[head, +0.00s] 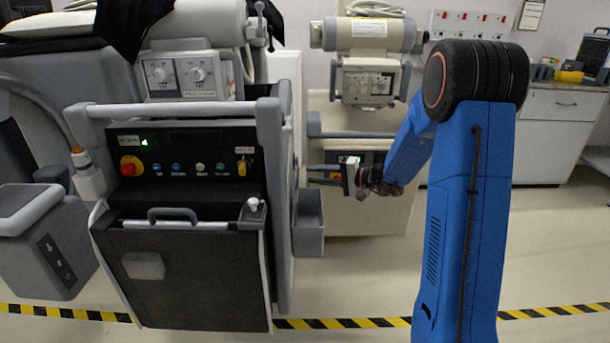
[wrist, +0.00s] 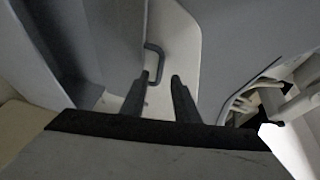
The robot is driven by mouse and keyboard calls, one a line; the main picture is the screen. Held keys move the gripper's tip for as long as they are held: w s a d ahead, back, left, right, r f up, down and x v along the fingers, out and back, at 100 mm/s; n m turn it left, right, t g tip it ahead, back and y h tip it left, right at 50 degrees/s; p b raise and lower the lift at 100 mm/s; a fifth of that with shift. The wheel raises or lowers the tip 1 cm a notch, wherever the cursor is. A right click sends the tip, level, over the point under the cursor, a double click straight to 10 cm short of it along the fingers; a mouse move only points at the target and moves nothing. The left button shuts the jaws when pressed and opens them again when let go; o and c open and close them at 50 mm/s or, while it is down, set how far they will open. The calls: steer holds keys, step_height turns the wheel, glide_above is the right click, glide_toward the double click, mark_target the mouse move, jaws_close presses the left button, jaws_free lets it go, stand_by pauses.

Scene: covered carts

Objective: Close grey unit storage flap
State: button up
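The grey unit (head: 276,140) is the cart at the left in the head view. Its dark front panel (head: 190,280) has a grey handle (head: 172,213) along the top and seems to lean slightly outward; I cannot tell for sure that this is the storage flap. My gripper (head: 322,175) is to the right of the cart, pointing left, with its fingers apart and nothing between them. In the wrist view, the fingers (wrist: 160,85) are apart in front of a pale panel (wrist: 178,35) with a grey loop handle (wrist: 155,62). I cannot tell whether they touch it.
A grey side bin (head: 309,222) sticks out from the cart's right side, below my gripper. A second cart (head: 365,212) stands behind my gripper. A counter with drawers (head: 558,135) is at the back right. The floor in front is clear, with a striped tape line (head: 345,323).

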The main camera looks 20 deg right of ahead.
mark_target(297, 189)
steer(key=shift+x, duration=2.2)
jaws_close()
